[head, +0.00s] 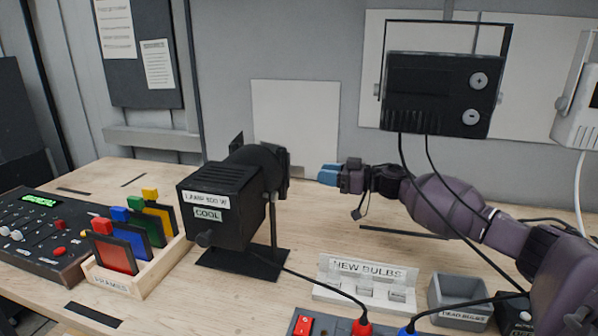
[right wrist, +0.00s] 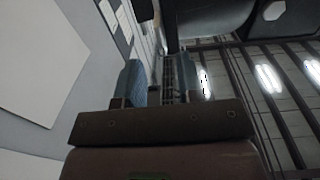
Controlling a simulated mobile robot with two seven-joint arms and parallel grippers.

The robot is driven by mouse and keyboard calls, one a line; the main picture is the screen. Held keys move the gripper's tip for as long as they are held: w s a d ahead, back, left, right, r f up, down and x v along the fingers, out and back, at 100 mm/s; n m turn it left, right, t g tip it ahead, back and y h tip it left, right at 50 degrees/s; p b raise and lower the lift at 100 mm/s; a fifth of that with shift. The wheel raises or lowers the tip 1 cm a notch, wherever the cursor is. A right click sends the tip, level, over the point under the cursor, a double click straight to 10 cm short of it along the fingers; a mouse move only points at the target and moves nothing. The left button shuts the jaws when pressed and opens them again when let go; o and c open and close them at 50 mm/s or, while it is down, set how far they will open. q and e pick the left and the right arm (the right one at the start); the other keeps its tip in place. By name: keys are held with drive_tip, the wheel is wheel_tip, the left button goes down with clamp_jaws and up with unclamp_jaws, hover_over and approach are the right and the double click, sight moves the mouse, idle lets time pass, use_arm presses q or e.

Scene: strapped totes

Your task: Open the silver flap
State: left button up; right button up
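A black stage lamp (head: 222,206) labelled "LAMP 500 W" and "COOL" stands on the bench, its front end turned toward the back right. A small pale grey plate (head: 297,172) shows at the right of the lamp's front; it may be the silver flap, but I cannot tell for sure. A dark flap (head: 237,143) stands up at the lamp's far side. My right gripper (head: 328,174), with blue fingertips, points left toward the lamp's front, a little apart from it. In the right wrist view its fingers (right wrist: 163,78) are spread with nothing seen held between them. My left gripper is out of view.
A wooden rack (head: 130,281) of coloured frames and a control desk (head: 40,235) are at left. A "NEW BULBS" holder (head: 335,291) and grey "DEAD BULBS" bin (head: 458,290) are in front. Cables hang from a black wall unit (head: 425,90) across my right arm.

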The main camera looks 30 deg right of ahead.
sight(299, 171)
drive_tip(key=x, duration=0.7)
drive_tip(key=shift+w+a, duration=0.15)
drive_tip(key=shift+w, duration=0.15)
clamp_jaws()
